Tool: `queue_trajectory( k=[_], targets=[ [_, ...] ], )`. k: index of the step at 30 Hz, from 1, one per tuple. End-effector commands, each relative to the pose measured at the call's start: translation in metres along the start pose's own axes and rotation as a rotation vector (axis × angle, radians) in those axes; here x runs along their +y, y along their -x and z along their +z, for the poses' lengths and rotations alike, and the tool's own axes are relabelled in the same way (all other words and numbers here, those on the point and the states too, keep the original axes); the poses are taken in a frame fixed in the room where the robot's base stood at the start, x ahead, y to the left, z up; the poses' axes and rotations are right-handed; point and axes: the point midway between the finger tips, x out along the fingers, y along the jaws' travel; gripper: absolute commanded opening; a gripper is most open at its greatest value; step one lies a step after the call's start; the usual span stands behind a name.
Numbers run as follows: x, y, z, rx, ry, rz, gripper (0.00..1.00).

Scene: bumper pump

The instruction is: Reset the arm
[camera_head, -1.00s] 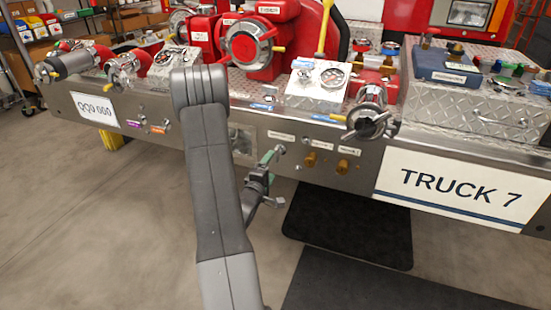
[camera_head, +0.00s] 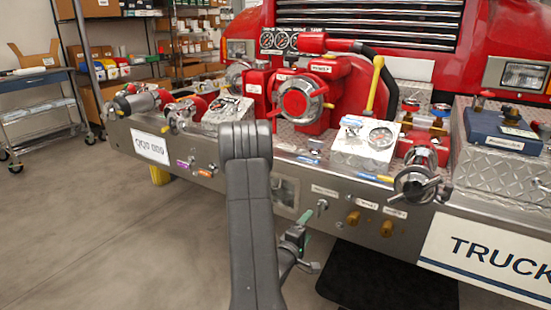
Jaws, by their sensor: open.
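My grey arm (camera_head: 250,215) rises in the middle of the head view and bends over at its elbow in front of the truck's bumper. My gripper (camera_head: 298,240) is small and partly hidden behind the arm, low in front of the bumper face. It is open, with no object seen held in it. A green handle (camera_head: 305,243) shows right at the gripper, below a silver knob (camera_head: 322,205) on the bumper. I cannot tell whether the gripper touches the handle.
The metal bumper (camera_head: 340,215) carries a red pump (camera_head: 300,95), a gauge panel (camera_head: 365,140), a capped outlet (camera_head: 416,183) and a blue box (camera_head: 500,132). A black mat (camera_head: 385,280) lies below. Open floor (camera_head: 90,235) is at left; a cart (camera_head: 45,105) stands behind.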

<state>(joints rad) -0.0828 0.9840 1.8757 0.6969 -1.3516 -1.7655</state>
Motion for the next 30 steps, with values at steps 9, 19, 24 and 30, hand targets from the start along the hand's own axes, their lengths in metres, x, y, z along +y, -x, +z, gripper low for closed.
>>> queue_trajectory(
  k=[9, 19, 24, 30],
  targets=[
    [-0.001, -0.064, 0.001, -0.003, -0.002, 0.003, 0.80],
    [0.000, -0.112, 0.001, -0.001, -0.001, 0.001, 0.80],
    [0.000, -0.116, 0.000, 0.000, -0.014, 0.001, 0.80],
    [0.001, -0.115, 0.000, 0.000, -0.020, 0.001, 0.80]
  ],
)
